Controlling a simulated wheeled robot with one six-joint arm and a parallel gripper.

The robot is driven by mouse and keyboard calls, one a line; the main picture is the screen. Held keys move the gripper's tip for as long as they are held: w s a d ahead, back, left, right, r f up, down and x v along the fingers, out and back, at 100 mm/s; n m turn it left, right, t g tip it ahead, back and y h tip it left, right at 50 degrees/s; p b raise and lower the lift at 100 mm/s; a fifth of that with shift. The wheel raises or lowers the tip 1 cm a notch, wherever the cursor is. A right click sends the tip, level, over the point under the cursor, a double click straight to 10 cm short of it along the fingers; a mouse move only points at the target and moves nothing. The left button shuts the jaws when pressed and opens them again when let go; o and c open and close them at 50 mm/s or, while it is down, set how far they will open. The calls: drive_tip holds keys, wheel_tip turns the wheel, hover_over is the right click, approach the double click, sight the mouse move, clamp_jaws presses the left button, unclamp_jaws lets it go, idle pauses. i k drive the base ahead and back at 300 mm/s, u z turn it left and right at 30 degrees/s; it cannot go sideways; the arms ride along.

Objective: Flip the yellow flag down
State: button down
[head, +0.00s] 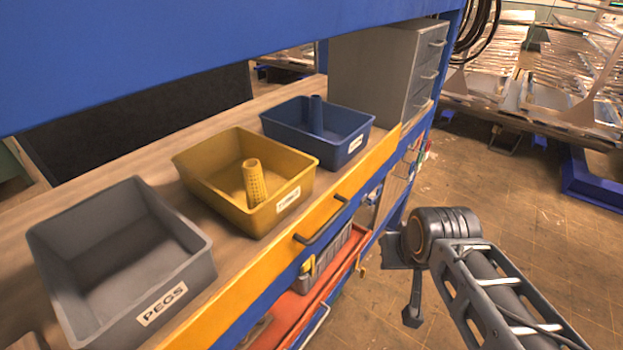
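I cannot make out a yellow flag for certain in the head view. My gripper (411,290) is partly hidden behind my wrist joint, to the right of the workbench over the floor. Dark parts of it hang below the joint, apart from the bench and the bins. I cannot tell whether it is open or shut, and I see nothing held in it.
A grey bin (52,262) labelled PEGS, a yellow bin (225,205) with a yellow peg (255,184) and a blue bin (285,132) with a blue peg (316,115) stand on the workbench. Grey drawers (375,75) stand behind. Open floor (510,210) lies right.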

sight(310, 263)
drive_tip(key=z, duration=1.3)
drive_tip(key=k, duration=1.7)
drive_tip(key=u, duration=1.7)
drive_tip(key=i, duration=0.5)
drive_tip(key=z, duration=0.05)
